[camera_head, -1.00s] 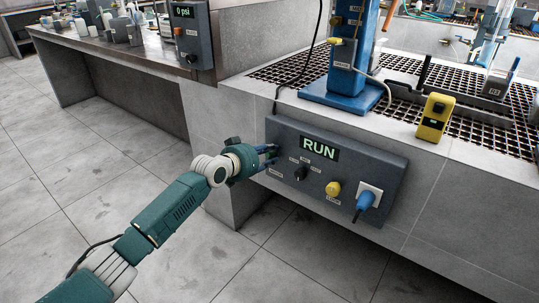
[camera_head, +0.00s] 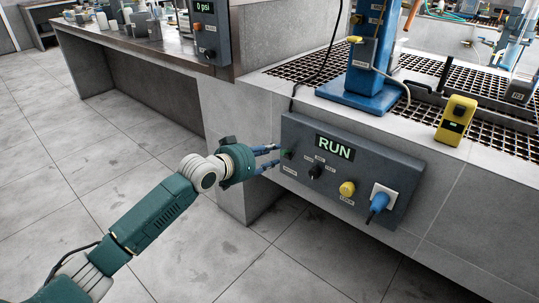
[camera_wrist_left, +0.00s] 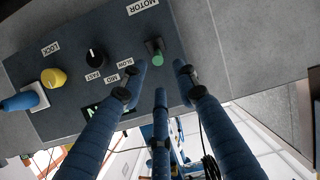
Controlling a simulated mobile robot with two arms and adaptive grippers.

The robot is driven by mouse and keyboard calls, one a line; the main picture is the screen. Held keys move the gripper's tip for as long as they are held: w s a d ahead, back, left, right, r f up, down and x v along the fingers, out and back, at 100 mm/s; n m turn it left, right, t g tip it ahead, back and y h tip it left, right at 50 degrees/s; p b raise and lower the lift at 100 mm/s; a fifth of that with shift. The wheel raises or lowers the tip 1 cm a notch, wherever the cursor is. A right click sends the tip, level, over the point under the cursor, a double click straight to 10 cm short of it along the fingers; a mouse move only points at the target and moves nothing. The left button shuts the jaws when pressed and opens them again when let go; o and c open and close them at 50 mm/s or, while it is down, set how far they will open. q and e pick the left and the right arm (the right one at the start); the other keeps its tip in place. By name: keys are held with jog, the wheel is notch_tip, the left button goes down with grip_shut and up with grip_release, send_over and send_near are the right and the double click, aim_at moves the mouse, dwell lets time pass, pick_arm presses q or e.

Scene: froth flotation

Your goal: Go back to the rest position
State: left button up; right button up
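My left gripper (camera_head: 276,156) is in front of the left end of the grey control panel (camera_head: 365,160). Its blue fingers are spread apart with nothing between them. The green motor button (camera_head: 288,154) is just beyond the fingertips, with a small gap visible. In the left wrist view the fingers (camera_wrist_left: 162,82) point at the panel, and the green button (camera_wrist_left: 155,52) shows uncovered between them. The panel's display (camera_head: 335,147) reads RUN. My right gripper is not in view.
Open floor (camera_head: 130,170) lies left of the arm.

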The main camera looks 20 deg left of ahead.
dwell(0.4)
